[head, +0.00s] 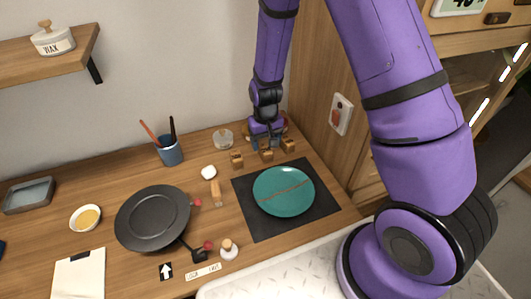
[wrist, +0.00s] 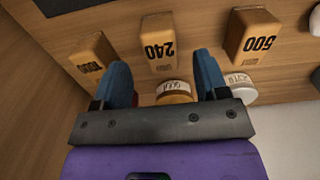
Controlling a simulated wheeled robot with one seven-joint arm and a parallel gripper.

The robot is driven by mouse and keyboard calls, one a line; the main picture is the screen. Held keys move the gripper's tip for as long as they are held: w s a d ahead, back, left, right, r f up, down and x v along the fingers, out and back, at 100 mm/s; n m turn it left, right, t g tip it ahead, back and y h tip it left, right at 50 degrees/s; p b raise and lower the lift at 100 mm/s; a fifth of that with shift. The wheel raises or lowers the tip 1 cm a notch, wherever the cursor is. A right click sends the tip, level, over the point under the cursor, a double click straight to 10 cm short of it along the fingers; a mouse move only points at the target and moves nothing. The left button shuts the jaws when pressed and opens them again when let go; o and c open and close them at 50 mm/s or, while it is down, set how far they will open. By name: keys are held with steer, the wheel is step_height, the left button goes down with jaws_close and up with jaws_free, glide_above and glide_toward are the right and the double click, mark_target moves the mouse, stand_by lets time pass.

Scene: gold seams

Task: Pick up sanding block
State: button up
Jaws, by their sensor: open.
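Three tan sanding blocks stand in a row at the back of the bench. In the wrist view they are a block marked 500 (wrist: 252,35), a block marked 240 (wrist: 160,42) and a block whose label looks like 1000 (wrist: 92,56). The head view shows the left (head: 237,160), middle (head: 266,154) and right (head: 288,145) blocks. My gripper (wrist: 161,68) is open with blue fingers. The 240 block lies ahead, between the lines of the fingertips, and nothing is gripped. In the head view my gripper (head: 265,138) is just behind the middle block.
A gold-labelled jar (wrist: 174,92) sits between my fingers in the wrist view, with another jar (wrist: 241,85) beside it. A dark mat (head: 255,226) with a teal plate (head: 283,197) lies in front of the blocks. A wooden panel (head: 322,92) rises at right.

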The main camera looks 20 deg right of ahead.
mark_target(265, 148)
steer(key=shift+s+f, duration=0.1)
steer(key=shift+f, duration=1.6)
steer(key=c, duration=1)
steer(key=shift+r, duration=0.15)
